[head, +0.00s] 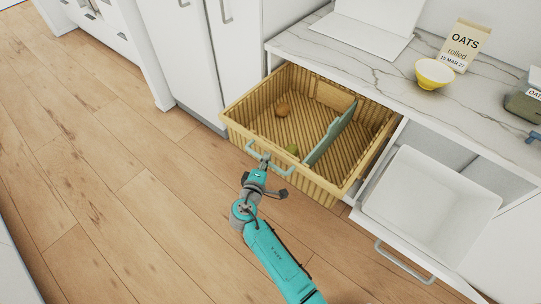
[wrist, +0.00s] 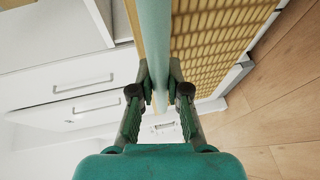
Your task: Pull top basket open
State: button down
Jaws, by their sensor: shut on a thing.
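The top basket (head: 240,117) is a tan woven drawer under the marble counter. It stands well out from the cabinet, and its inside shows from above. Its pale teal bar handle (head: 284,172) runs along the front. My gripper (head: 262,160) is at the left part of this handle. In the wrist view, my gripper (wrist: 160,92) has its two fingers on either side of the handle bar (wrist: 154,35), shut on it. The woven front (wrist: 205,45) of the basket is just behind the bar. The exact finger contact is partly hidden in the head view.
A white bin (head: 428,195) sits in a pulled-out drawer at right. The counter holds a yellow bowl (head: 434,75) and oats box (head: 464,46). Floor at left is clear.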

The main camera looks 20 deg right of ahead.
jog(key=c, duration=1.1)
grip_release()
jog(key=shift+c, duration=0.2)
jog(key=shift+a, duration=0.1)
jog(key=v, duration=1.2)
